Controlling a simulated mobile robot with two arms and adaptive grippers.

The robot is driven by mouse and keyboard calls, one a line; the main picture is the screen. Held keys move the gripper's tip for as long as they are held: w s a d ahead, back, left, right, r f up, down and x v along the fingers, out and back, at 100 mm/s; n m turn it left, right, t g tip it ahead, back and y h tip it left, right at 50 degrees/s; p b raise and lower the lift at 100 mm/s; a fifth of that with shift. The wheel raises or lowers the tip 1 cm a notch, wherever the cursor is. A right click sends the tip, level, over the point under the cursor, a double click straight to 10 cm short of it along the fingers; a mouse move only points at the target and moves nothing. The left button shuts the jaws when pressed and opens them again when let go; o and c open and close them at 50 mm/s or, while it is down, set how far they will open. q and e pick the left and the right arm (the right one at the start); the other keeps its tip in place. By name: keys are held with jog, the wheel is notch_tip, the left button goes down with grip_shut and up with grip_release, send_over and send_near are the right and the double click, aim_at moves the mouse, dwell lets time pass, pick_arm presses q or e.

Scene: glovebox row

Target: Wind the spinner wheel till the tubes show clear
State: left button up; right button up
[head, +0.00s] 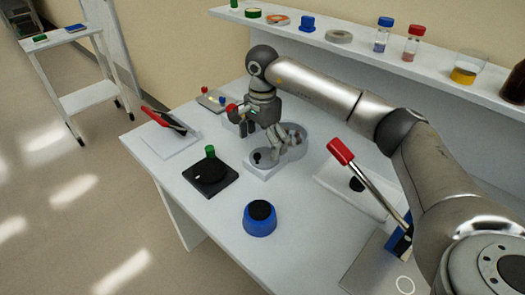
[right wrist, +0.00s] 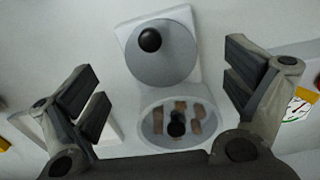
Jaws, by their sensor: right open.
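The spinner has a grey round wheel with a black knob (right wrist: 150,40) at one side of its face. Beside the wheel is a round cup (right wrist: 150,128) with several brownish tubes (right wrist: 181,106) around a dark hub. In the head view the spinner (head: 264,168) stands on the white bench, its knob at the front left and its cup partly hidden by my right gripper. My right gripper (head: 262,138) is open and empty above the spinner. In the right wrist view its fingers (right wrist: 168,92) are spread wide on both sides, apart from wheel and cup. My left gripper is not in view.
Red-handled levers stand left (head: 158,116) and right (head: 341,151). A shelf (head: 310,34) with bottles runs behind.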

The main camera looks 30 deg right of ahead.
aim_at(262, 158)
notch_tip(262, 158, up, 8)
jog(key=shift+s+a+f, duration=0.1)
dwell(0.9)
